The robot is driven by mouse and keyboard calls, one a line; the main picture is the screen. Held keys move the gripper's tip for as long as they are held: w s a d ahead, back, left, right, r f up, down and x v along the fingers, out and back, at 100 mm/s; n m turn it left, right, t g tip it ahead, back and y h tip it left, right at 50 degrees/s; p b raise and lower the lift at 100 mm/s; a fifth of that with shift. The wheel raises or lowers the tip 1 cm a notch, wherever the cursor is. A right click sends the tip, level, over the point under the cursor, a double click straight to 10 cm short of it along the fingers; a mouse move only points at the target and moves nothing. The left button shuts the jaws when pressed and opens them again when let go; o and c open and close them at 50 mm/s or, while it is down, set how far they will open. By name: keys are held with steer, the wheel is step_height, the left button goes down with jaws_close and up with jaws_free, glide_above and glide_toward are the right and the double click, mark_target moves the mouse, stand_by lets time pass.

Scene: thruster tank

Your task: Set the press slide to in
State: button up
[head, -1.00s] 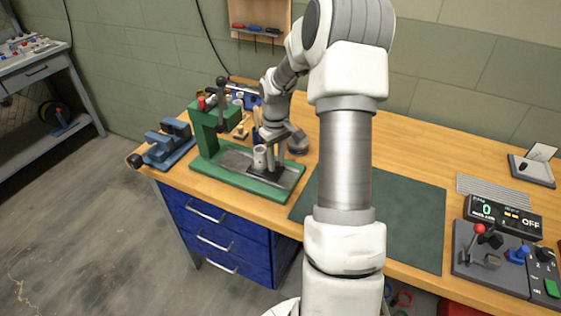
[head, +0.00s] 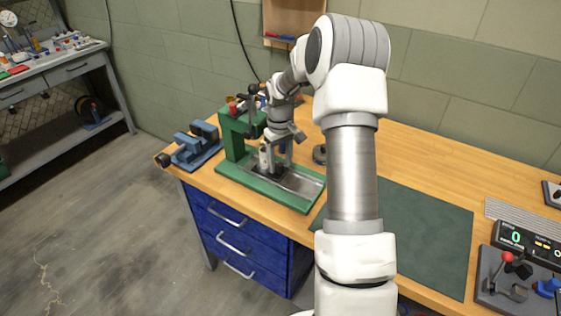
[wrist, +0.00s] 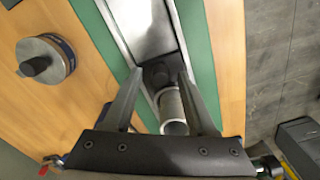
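The green press (head: 233,135) stands on the bench's left part, with a grey metal slide plate (head: 300,181) along its green base. A light grey hollow cylinder (head: 264,158) stands on the slide close to the press column, under the head. It also shows in the wrist view (wrist: 173,112). My gripper (head: 276,165) points down at the slide. In the wrist view my gripper (wrist: 159,73) has its fingers apart, one on each side of a dark block (wrist: 156,75) beside the cylinder. Contact with the block cannot be told. My arm partly hides the press head.
A blue vise (head: 195,147) stands left of the press. The green mat (head: 420,230) is clear. A control panel (head: 515,280) is at right.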

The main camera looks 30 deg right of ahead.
step_height(320, 180, up, 18)
steer(key=p, duration=0.1)
steer(key=shift+f, duration=0.25)
steer(key=shift+c, duration=0.2)
